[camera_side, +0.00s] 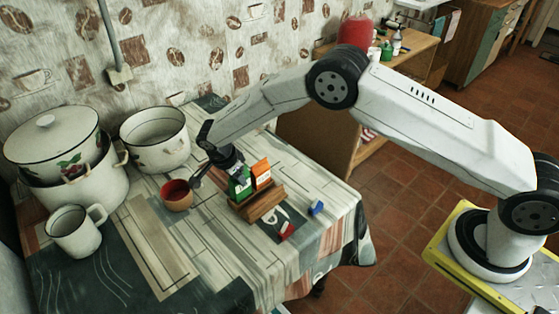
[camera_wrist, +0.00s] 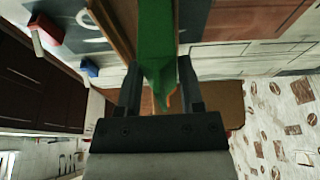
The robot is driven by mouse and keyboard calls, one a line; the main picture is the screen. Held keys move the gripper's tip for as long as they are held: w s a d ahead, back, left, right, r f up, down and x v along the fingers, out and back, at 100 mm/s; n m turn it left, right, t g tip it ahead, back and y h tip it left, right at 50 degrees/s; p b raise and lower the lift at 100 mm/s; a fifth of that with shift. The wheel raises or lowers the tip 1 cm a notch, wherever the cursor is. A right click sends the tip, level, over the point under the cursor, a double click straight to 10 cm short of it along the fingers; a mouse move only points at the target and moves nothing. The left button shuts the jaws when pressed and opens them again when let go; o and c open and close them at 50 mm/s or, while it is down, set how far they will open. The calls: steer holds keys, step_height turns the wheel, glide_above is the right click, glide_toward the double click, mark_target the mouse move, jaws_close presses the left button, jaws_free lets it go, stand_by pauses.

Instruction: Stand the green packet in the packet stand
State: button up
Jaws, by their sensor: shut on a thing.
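The green packet (camera_side: 238,186) is upright at the wooden packet stand (camera_side: 260,205), at its left end in the side view. My gripper (camera_side: 226,165) is shut on its top. In the wrist view the green packet (camera_wrist: 156,45) runs up from between the two fingers (camera_wrist: 160,88). An orange packet (camera_side: 262,172) with a white lower part stands in the stand to the right of the green one. Part of the stand (camera_wrist: 112,25) shows beside the green packet in the wrist view. I cannot tell whether the green packet's bottom edge is fully seated.
A white pot (camera_side: 155,140), a lidded pot (camera_side: 75,190) and a mug (camera_side: 76,232) fill the left side. The table's front is clear.

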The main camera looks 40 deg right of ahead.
steer(key=shift+f, duration=1.15)
stand_by(0.7)
steer(key=o, duration=1.2)
steer(key=v, duration=0.7)
steer(key=shift+r, duration=0.4)
steer(key=shift+a, duration=0.1)
